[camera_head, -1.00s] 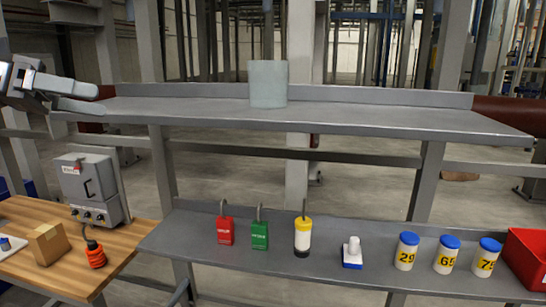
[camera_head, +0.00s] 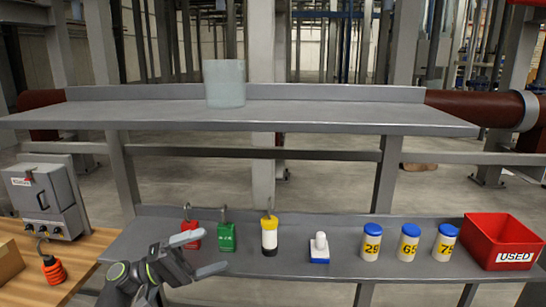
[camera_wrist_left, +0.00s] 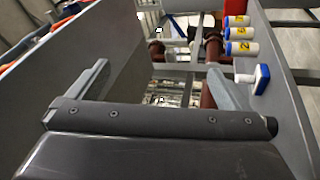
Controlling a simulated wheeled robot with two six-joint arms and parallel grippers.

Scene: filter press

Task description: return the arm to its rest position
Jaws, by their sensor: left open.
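My left gripper (camera_head: 212,252) is in the lower left of the head view, in front of the lower shelf (camera_head: 330,262). Its two fingers are spread with nothing between them. It overlaps the lower edge of the red padlock (camera_head: 195,238) in the picture, and I cannot tell how far apart they are. In the left wrist view the same gripper (camera_wrist_left: 158,78) shows its two fingers apart and empty. My right gripper is not in view.
The upper shelf (camera_head: 330,112) holds one translucent container (camera_head: 224,84).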

